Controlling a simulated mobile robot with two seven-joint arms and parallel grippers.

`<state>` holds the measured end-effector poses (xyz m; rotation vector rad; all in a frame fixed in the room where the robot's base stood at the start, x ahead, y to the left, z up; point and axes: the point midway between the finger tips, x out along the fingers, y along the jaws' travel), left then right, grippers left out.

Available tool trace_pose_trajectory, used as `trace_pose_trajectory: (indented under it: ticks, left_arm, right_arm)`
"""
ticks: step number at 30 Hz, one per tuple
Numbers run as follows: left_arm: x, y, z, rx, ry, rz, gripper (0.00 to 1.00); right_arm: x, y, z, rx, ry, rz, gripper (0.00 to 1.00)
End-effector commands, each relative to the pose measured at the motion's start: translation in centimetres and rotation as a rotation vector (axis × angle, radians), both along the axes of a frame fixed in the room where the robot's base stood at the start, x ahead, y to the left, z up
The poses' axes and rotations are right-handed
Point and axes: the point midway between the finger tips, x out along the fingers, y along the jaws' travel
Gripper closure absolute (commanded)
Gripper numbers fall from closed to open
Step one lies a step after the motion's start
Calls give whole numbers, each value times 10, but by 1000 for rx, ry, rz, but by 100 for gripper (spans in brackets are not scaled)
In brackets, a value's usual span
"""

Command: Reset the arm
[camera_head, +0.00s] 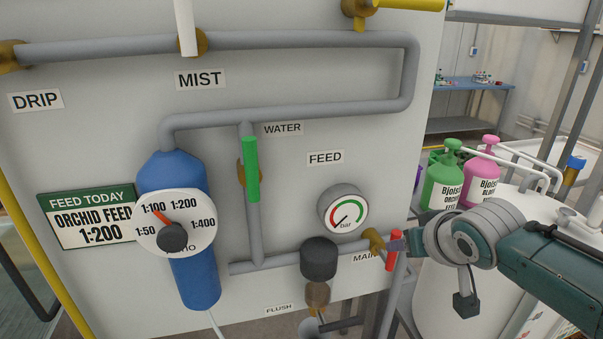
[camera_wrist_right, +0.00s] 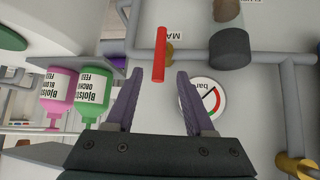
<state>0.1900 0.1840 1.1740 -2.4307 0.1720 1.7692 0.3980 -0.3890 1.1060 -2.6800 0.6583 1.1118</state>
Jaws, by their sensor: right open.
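My right arm comes in from the right in the head view, with its gripper (camera_head: 398,246) at the red MAIN valve handle (camera_head: 393,251). In the right wrist view the gripper (camera_wrist_right: 159,80) is open. The red handle (camera_wrist_right: 160,50) stands ahead of the jaws, its near end about level with the gap between the fingertips. I cannot tell whether a finger touches it. Nothing is held. My left gripper is in neither view.
The panel carries grey pipes, a green WATER handle (camera_head: 251,169), a pressure gauge (camera_head: 343,209) and a blue doser (camera_head: 197,285) with its dial pointer toward 1:100. A sign (camera_head: 90,217) reads 1:200. Green (camera_head: 443,184) and pink (camera_head: 481,184) bottles stand right of the panel.

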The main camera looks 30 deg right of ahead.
Motion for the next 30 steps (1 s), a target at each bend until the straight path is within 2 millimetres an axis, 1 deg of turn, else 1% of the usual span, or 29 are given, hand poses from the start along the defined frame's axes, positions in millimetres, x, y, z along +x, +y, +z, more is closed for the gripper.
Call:
trace_pose_trajectory:
  ticks: [3, 6, 23, 26, 29, 30]
  left_arm:
    - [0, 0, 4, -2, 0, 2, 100]
    - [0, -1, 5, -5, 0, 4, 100]
    - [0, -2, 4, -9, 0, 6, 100]
    - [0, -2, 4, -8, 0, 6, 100]
    - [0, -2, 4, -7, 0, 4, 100]
    - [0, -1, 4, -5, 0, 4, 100]
  right_arm:
    - [-6, 4, 7, 1, 0, 1, 46]
    - [-9, 5, 9, 0, 1, -1, 46]
    - [-10, 6, 10, 0, 2, 3, 46]
    - [-17, 17, 9, -6, 30, 33, 46]
    - [-37, 45, 10, -15, 100, 110, 46]
    - [-49, 61, 11, -17, 138, 154, 46]
